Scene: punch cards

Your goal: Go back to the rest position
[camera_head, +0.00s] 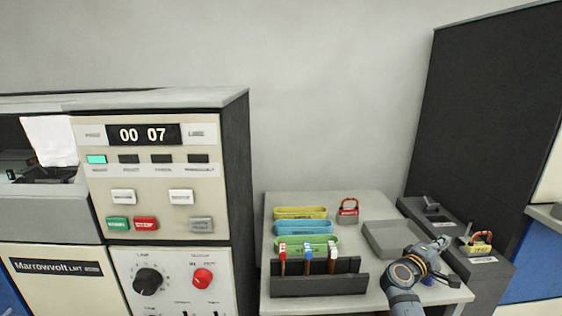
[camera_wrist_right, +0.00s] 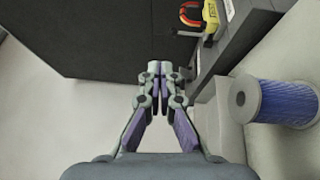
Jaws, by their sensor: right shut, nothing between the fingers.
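My right gripper (camera_head: 442,244) is above the right edge of the small table (camera_head: 375,202), near the dark box unit beside it. In the right wrist view its fingers (camera_wrist_right: 160,72) are together with nothing between them. My left gripper shows in neither view.
A machine (camera_head: 165,200) with a counter and buttons stands left. The table holds coloured trays (camera_head: 300,228), a dark rack (camera_head: 318,286) with several tools, a red padlock (camera_head: 348,210) and a grey tray (camera_head: 375,238). A blue spool (camera_wrist_right: 285,102) is near the gripper.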

